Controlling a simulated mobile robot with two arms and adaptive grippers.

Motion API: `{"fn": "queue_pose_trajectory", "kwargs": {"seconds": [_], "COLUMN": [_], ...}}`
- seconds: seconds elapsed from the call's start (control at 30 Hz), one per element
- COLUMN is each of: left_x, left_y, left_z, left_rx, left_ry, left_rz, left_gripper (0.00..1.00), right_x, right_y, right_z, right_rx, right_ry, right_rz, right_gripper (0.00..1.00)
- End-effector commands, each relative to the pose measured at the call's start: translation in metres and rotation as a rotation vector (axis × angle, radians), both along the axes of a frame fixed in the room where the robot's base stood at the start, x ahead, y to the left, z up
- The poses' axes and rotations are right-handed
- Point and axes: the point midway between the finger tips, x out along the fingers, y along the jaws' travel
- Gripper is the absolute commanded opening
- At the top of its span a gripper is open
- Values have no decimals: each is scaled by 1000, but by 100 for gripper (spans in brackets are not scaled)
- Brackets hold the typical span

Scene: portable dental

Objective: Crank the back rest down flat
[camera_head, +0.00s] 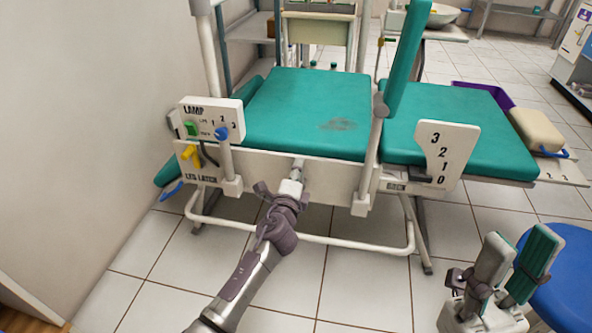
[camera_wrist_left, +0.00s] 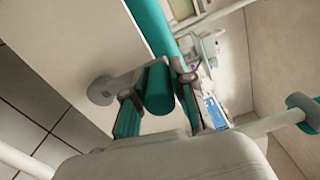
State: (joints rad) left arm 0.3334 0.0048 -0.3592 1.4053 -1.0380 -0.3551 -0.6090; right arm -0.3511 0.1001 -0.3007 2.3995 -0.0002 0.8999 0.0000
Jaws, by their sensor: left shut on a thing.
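In the left wrist view the teal handle (camera_wrist_left: 158,90) lies between the fingers, and a pale crank arm (camera_wrist_left: 104,90) reaches to the panel. The right-hand teal section, which looks like the back rest (camera_head: 465,130), appears near level. A white scale plate marked 3 to 0 (camera_head: 438,145) stands in front of it; a small pointer shows near 0. My right gripper (camera_head: 518,250) is open and empty at lower right.
A lamp control box (camera_head: 210,120) stands left of the crank. A narrow upright teal panel (camera_head: 408,60) rises mid-chair. A white leg rail (camera_head: 310,240) runs low in front. A blue stool (camera_head: 565,285) is beside my right gripper. Tiled floor between is clear.

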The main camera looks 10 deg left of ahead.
Motion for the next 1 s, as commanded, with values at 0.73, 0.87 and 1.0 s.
{"fn": "queue_pose_trajectory", "kwargs": {"seconds": [0.73, 0.87, 1.0], "left_x": [-19, -46, -77], "left_y": [0, 0, 1], "left_z": [-1, -2, -2], "left_rx": [-1, -1, -2], "left_ry": [1, 2, 3], "left_rz": [-2, -4, -5], "left_gripper": [50, 50, 50], "right_x": [0, 0, 0], "right_y": [-1, 0, 0], "right_z": [0, 0, 0], "right_rx": [0, 0, 0], "right_ry": [-2, -2, -2], "right_rz": [-1, -1, -1], "right_gripper": [40, 40, 40]}}
